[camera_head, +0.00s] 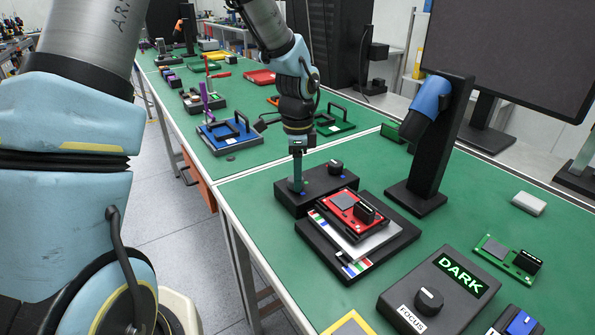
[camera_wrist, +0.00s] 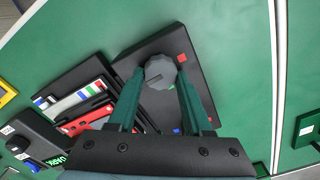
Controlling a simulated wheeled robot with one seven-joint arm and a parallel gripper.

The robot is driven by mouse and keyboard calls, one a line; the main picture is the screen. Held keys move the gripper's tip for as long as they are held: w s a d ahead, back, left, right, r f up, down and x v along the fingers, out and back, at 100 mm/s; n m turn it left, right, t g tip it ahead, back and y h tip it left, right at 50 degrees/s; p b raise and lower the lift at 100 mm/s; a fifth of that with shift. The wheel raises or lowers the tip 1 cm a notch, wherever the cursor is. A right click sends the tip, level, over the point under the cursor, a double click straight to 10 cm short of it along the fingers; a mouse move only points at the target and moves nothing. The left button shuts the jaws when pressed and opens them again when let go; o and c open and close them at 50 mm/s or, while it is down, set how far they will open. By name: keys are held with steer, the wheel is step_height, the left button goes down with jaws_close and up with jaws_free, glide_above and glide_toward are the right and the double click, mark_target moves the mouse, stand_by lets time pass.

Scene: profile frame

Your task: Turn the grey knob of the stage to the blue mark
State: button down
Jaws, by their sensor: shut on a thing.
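The stage is a black box (camera_head: 318,190) on the green bench, and it also shows in the wrist view (camera_wrist: 130,58). Its grey knob (camera_wrist: 160,71) sits between the two green fingers of my gripper (camera_wrist: 160,84), which is shut on it. A dark line on the knob points toward the lower left in the wrist view. A red mark (camera_wrist: 182,57) lies beside the knob. A blue mark (camera_wrist: 177,131) shows between the fingers, farther from the knob. In the head view my gripper (camera_head: 297,184) points down at the box's left part and hides the knob.
A second dark knob (camera_head: 335,167) stands on the box's right part. A red circuit board (camera_head: 350,214) lies on a black tray (camera_head: 400,246) in front. A black stand (camera_head: 425,190) rises to the right. A focus box (camera_head: 438,290) reads DARK.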

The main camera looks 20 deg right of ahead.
steer(key=shift+m, duration=0.4)
steer(key=shift+c, duration=1.6)
jaws_free()
steer(key=shift+r, duration=0.1)
step_height(320, 180, up, 11)
steer(key=b, duration=0.2)
steer(key=shift+f, duration=0.2)
steer(key=s+a+f+n, duration=0.2)
steer(key=a+n, duration=0.9)
steer(key=a, duration=0.4)
steer(key=s+a+f+n+t, duration=0.1)
steer(key=a+f+n, duration=0.2)
steer(key=a+n, duration=0.8)
steer(key=a, duration=0.4)
steer(key=shift+s+a+f+t, duration=0.2)
steer(key=shift+s+t, duration=0.1)
steer(key=shift+s, duration=0.05)
